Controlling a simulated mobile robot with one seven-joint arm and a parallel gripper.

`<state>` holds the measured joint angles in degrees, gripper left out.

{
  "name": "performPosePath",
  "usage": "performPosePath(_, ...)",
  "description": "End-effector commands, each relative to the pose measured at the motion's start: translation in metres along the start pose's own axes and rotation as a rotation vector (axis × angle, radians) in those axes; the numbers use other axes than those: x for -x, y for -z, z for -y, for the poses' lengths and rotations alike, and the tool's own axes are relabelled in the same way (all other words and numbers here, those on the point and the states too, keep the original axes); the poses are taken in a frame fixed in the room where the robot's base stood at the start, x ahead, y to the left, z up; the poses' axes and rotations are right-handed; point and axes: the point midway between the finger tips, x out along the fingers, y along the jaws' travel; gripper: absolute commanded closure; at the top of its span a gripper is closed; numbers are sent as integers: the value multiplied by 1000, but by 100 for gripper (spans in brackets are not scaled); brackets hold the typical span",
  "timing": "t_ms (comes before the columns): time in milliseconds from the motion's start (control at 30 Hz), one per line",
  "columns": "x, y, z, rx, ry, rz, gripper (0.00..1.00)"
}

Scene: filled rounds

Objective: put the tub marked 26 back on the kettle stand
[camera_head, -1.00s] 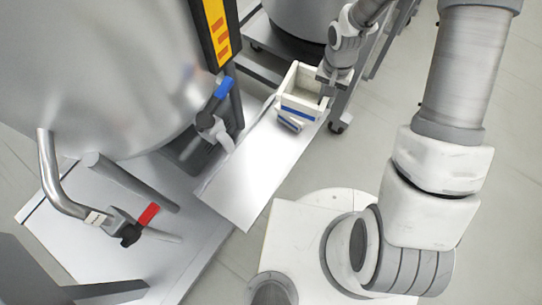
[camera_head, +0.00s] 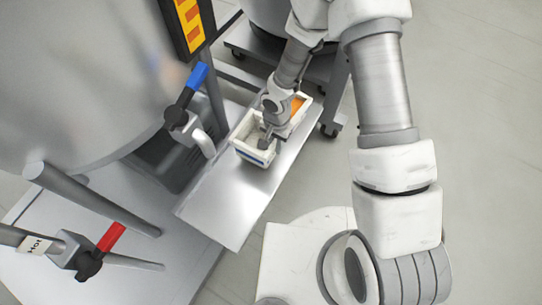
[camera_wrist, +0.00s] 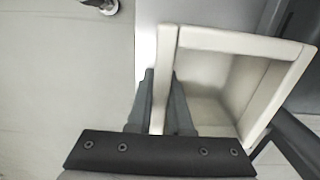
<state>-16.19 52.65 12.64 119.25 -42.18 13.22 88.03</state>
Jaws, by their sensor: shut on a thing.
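A small white open tub (camera_head: 241,146) with a blue stripe on its side is at the far part of a long steel shelf (camera_head: 228,203) beside the big kettle. I cannot read any number on it. My gripper (camera_head: 268,138) reaches down into it from above. In the wrist view my gripper (camera_wrist: 160,108) is shut on one wall of the tub (camera_wrist: 240,42), with a finger on each side. The tub looks empty inside. I cannot tell whether its base rests on the shelf or hangs just above. Orange contents (camera_head: 297,106) show just behind my gripper, their container partly hidden.
The large steel kettle (camera_head: 80,80) fills the left. A blue-handled valve (camera_head: 186,98) and a red-handled valve (camera_head: 100,250) stick out near the shelf. A wheeled stand (camera_head: 335,95) is at the back. The near part of the shelf is bare.

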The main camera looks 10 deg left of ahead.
Motion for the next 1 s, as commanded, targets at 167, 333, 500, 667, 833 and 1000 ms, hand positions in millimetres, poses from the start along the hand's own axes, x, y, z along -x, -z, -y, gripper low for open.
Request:
performPosePath(167,-19,0,1,0,1,0,100)
performPosePath(333,-39,1,0,1,-1,1,100)
performPosePath(500,-55,2,0,1,1,0,100)
performPosePath(667,-54,2,0,0,2,-1,100)
performPosePath(833,-58,2,0,0,1,-1,100)
performPosePath(1000,-57,2,0,0,1,0,55)
